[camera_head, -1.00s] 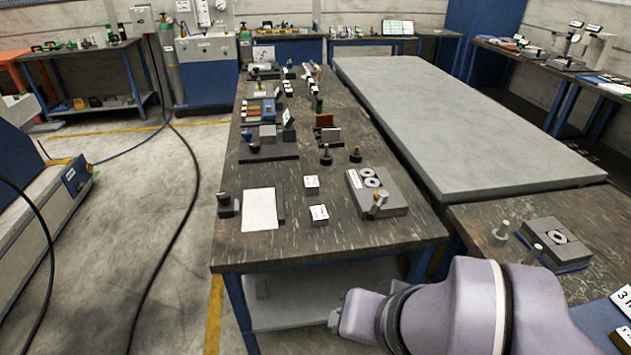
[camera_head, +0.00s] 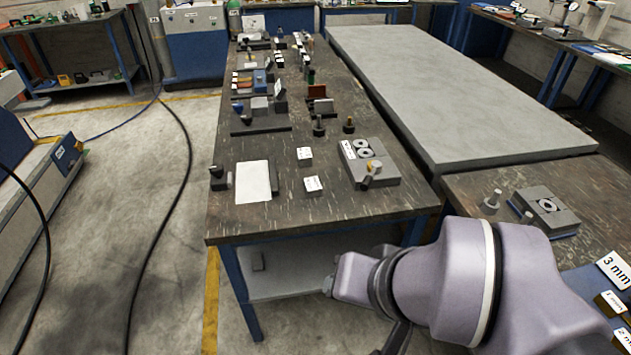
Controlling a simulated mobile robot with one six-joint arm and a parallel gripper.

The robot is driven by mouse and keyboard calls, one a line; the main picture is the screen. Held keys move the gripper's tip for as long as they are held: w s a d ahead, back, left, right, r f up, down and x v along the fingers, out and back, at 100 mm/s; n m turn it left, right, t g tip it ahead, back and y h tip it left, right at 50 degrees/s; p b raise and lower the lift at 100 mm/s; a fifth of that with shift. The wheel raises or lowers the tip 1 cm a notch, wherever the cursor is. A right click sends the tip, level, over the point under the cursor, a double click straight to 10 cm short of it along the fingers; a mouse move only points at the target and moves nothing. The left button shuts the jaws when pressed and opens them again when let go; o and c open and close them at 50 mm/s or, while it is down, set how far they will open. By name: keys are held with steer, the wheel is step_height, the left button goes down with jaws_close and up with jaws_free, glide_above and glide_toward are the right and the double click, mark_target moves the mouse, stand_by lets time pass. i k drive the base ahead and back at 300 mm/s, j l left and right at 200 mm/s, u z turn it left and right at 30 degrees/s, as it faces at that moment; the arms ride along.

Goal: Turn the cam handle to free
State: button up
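A grey block (camera_head: 384,178) with a white label and two round rings lies near the front right of the long dark bench. A short tilted lever with a yellowish top (camera_head: 371,172) stands at its front edge; it may be the cam handle, but I cannot tell its setting. The lilac arm in front is mine. A small grey part at its left end, possibly my gripper (camera_head: 328,286), hangs low in front of the bench, well below and left of the lever. Its fingers cannot be made out, and it appears apart from everything on the bench.
The long bench (camera_head: 310,222) also bears a white sheet (camera_head: 253,182), a dark knob (camera_head: 217,177), two small white labelled blocks (camera_head: 312,185) and small fixtures further back. A large grey slab (camera_head: 450,95) stands right of it.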

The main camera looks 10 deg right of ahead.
mark_target(373, 167)
steer(key=i, duration=1)
steer(key=l+z, duration=0.05)
steer(key=l, duration=0.05)
